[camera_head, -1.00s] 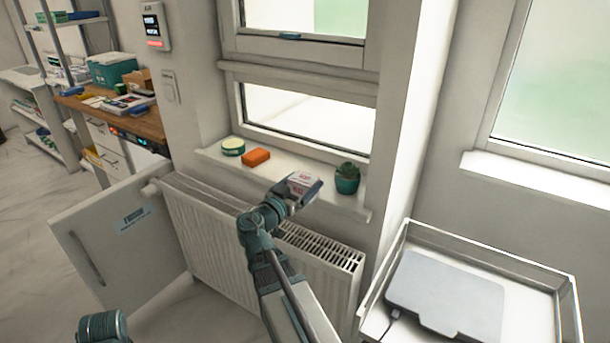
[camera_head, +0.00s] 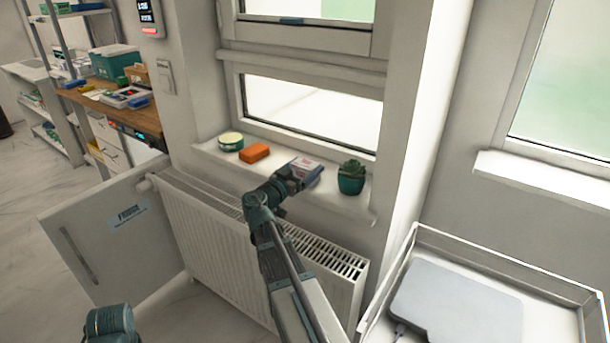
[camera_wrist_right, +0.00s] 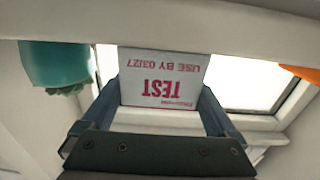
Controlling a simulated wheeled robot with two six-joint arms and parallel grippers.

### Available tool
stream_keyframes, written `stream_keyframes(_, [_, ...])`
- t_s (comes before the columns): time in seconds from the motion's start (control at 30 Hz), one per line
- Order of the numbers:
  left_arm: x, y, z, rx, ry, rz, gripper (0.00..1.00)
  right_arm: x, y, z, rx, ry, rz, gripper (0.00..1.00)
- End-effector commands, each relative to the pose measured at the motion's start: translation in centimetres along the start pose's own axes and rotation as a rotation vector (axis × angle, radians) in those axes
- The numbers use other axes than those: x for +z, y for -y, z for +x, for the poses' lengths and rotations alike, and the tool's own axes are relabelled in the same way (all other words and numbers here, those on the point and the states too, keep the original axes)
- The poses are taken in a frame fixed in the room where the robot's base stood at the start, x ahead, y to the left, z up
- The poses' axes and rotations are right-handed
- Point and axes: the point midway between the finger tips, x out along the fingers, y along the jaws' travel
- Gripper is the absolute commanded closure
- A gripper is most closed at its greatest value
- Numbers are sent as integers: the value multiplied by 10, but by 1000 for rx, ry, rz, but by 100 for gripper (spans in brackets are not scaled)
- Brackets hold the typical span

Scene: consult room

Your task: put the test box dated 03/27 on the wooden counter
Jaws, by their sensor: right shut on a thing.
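My right gripper (camera_head: 298,176) is shut on a white test box (camera_head: 308,167) with red print. The box is at the window sill, just left of the potted plant; I cannot tell whether it touches the sill. In the right wrist view the box (camera_wrist_right: 162,80) sits between the two fingers and appears upside down, reading "TEST" and "USE BY 03/27". The wooden counter (camera_head: 143,119) is at the left, beyond the wall corner. My left gripper is not in view.
On the sill (camera_head: 215,156) are a green-and-white round tin (camera_head: 230,141), an orange block (camera_head: 254,152) and the potted plant (camera_head: 352,178). A radiator (camera_head: 215,235) and an open white door (camera_head: 110,240) stand below. The counter holds a teal box (camera_head: 116,62) and other items.

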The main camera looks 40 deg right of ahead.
Motion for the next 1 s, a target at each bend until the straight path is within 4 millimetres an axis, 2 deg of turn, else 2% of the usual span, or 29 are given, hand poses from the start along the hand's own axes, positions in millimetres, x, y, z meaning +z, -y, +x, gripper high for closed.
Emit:
stream_keyframes(0.4, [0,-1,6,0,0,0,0,6,-2,-1,0,-1,2,76])
stream_keyframes(0.43, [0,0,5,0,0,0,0,5,-2,-1,0,-1,2,3])
stream_keyframes(0.47, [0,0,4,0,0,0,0,4,-2,-1,0,-1,2,0])
stream_keyframes(0.67, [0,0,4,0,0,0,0,4,-2,-1,0,-1,2,0])
stream_keyframes(0.8, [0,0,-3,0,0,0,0,-3,-2,-1,0,-1,2,0])
stream_keyframes(1.0, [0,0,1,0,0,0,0,0,-3,-40,-5,-1,2,0])
